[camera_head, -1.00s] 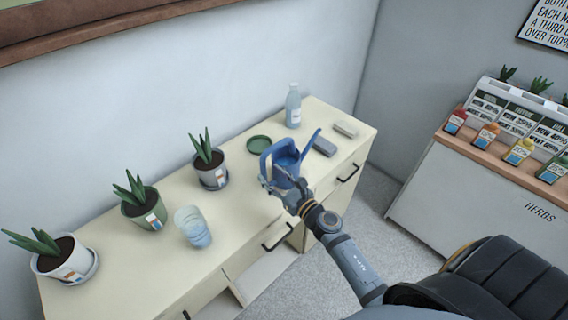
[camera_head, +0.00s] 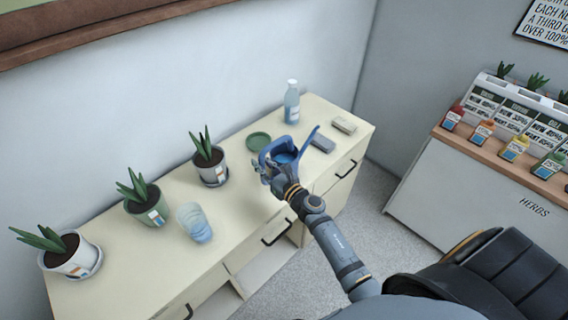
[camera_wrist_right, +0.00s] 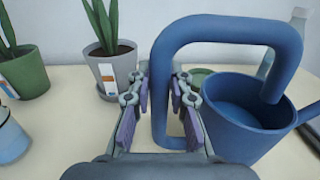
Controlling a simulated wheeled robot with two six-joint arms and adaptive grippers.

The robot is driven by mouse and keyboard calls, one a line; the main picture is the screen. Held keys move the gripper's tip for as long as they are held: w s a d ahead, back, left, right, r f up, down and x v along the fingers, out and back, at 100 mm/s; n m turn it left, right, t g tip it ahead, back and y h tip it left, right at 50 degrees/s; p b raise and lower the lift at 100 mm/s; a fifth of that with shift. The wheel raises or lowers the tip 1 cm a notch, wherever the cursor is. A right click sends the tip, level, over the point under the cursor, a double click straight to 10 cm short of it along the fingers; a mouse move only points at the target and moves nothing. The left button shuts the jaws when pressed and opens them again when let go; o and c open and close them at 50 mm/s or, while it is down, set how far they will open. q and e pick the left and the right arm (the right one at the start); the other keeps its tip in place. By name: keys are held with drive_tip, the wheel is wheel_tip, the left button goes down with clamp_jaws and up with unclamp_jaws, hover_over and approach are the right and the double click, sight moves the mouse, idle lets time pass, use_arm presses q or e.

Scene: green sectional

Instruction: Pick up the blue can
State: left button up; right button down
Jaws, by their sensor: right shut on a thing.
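The blue can (camera_head: 287,156), a watering can with a large loop handle and a spout pointing up to the right, is over the front right part of the cream cabinet top. My right gripper (camera_head: 268,172) is shut on its handle. In the right wrist view the can (camera_wrist_right: 241,115) fills the right side, and its handle passes between the fingers of my right gripper (camera_wrist_right: 159,95). The gripper hides part of the can in the head view, so I cannot tell whether its base touches the cabinet. My left gripper is not in view.
The cream cabinet (camera_head: 243,228) carries several potted plants, including a grey pot (camera_head: 211,171) left of the can. A clear blue cup (camera_head: 195,223), a green saucer (camera_head: 258,142), a bottle (camera_head: 291,103) and a grey block (camera_head: 323,143) stand around. A herbs stand (camera_head: 475,180) is at right.

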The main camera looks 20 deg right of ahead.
sight(261, 156)
drive_tip(key=shift+r, duration=0.1)
wheel_tip(261, 156, up, 4)
drive_tip(key=p, duration=0.2)
drive_tip(key=shift+p, duration=0.4)
drive_tip(key=s+r+p, duration=0.2)
drive_tip(key=s+r, duration=0.7)
drive_tip(key=s, duration=0.5)
drive_tip(key=shift+a, duration=0.2)
idle(0.3)
